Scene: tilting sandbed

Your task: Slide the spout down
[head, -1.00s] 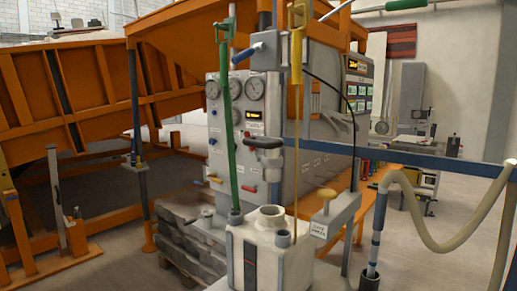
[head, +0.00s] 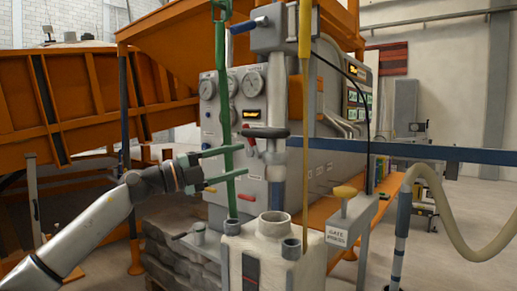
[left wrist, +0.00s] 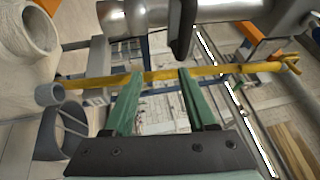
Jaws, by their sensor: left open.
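The likely spout is a grey vertical pipe (head: 279,178) with a black handle (head: 262,132), standing above the round mouth (head: 273,221) of a white container. In the left wrist view, a silver pipe (left wrist: 150,14) and a dark handle (left wrist: 183,38) cross the top. My left gripper (head: 246,159) is open, its green fingers pointing right toward the pipe, left of it and just below the black handle. It also shows in the left wrist view (left wrist: 158,76) with nothing gripped; a yellow rod crosses behind the fingertips. My right gripper is not in view.
A green rod (head: 221,90) stands upright close to my left gripper. A yellow-handled rod (head: 304,110) stands right of the pipe. Behind is a grey panel with gauges (head: 228,84). A blue bar (head: 400,151) runs right, and a beige hose (head: 440,225) hangs there.

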